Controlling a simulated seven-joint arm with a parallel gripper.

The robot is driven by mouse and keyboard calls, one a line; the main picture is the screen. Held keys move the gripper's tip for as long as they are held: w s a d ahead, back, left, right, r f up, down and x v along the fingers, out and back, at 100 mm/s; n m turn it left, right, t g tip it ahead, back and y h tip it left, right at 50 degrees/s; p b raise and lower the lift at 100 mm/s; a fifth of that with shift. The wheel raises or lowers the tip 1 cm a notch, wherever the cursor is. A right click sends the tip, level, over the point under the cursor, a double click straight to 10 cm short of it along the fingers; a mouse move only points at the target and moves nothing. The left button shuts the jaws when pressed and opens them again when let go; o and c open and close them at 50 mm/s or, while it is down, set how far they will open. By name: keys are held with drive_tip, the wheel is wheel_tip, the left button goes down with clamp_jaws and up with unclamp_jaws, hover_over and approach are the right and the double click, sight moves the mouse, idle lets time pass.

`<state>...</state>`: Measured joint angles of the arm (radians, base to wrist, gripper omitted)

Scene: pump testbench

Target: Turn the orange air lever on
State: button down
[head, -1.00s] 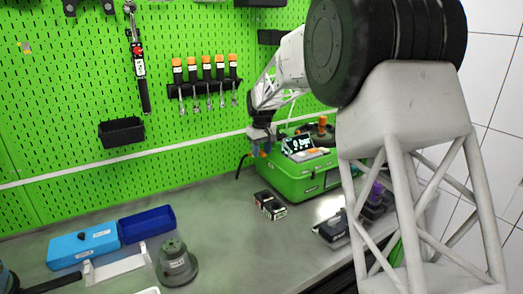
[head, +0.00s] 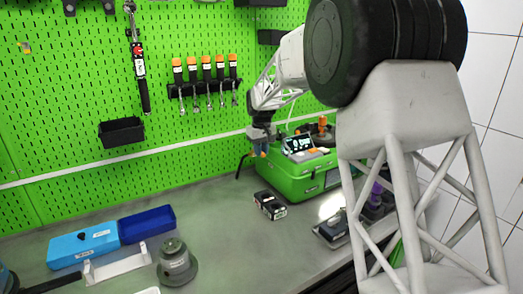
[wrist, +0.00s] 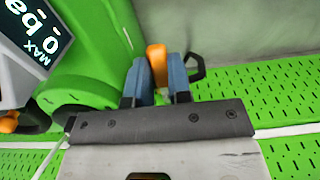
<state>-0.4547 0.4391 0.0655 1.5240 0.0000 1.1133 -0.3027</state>
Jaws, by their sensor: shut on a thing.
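The orange air lever (wrist: 157,62) shows in the wrist view between the two blue fingers of my gripper (wrist: 157,78). My gripper is shut on it, and its end sticks out past the fingertips. The fingers hide the rest of the lever and its pivot. In the head view my gripper (head: 261,148) is at the left end of the green pump case (head: 305,186), near the pegboard.
A black hose loop (wrist: 196,68) lies just right of the fingers in the wrist view. A small black box (head: 270,204) stands in front of the case. The green pegboard (head: 215,130) is close behind my gripper. The grey bench (head: 225,235) is clear at front centre.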

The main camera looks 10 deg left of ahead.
drive_tip(key=shift+a+m, duration=1.3)
drive_tip(key=shift+m, duration=1.65)
drive_tip(key=shift+a+m, duration=1.25)
drive_tip(key=shift+m, duration=1.65)
drive_tip(key=shift+a+m, duration=1.3)
drive_tip(key=shift+m, duration=1.65)
drive_tip(key=shift+w+r, duration=0.1)
drive_tip(key=c, duration=1)
unclamp_jaws()
drive_tip(key=shift+c, duration=0.2)
drive_tip(key=shift+r, duration=0.1)
